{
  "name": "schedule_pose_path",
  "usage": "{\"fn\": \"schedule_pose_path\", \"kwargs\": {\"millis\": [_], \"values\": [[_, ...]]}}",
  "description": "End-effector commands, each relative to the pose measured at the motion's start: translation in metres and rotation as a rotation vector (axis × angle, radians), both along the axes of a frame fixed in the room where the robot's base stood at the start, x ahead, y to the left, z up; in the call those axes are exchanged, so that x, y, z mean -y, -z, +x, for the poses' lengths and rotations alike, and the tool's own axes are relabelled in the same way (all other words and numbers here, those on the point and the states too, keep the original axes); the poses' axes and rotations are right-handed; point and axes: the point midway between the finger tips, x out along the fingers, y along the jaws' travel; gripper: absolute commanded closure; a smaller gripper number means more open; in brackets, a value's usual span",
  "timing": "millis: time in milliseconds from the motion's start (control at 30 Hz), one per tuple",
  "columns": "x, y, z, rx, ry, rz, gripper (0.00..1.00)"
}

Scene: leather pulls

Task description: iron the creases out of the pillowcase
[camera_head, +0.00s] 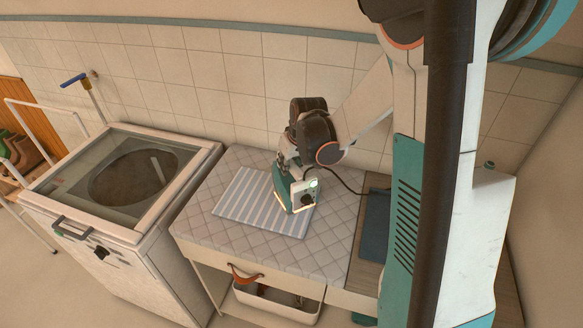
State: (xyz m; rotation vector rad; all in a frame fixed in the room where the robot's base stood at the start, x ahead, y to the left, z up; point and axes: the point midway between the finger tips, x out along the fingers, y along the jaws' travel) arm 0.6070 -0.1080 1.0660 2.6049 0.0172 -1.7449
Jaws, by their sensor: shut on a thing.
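The pillowcase (243,203) is blue-and-white striped and lies flat on the quilted grey ironing pad (270,250). Creases are too small to make out. A teal and pale iron (283,190) stands over the right part of the pillowcase and hides some of it. Whether its sole touches the cloth is not clear. My gripper (287,165) is shut on the iron from above; the fingers are partly hidden. A dark cord (350,187) runs from behind the iron to the right.
A top-loading washing machine (100,219) stands at the left with a tap (93,97) above it. A tiled wall (230,85) closes the back. A white bin (277,304) sits under the table, below a drawer with a leather pull (245,275). A dark blue item (374,222) lies right of the pad.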

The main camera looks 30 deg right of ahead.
Motion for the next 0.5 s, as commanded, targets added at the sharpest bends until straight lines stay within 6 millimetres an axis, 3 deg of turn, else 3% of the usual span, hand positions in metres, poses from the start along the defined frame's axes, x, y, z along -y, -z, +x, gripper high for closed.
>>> {"fn": "schedule_pose_path", "kwargs": {"millis": [233,500], "values": [[-0.003,-0.025,0.005,0.001,-0.001,0.001,1.00],[-0.004,-0.031,0.008,0.001,-0.001,0.001,1.00]]}}
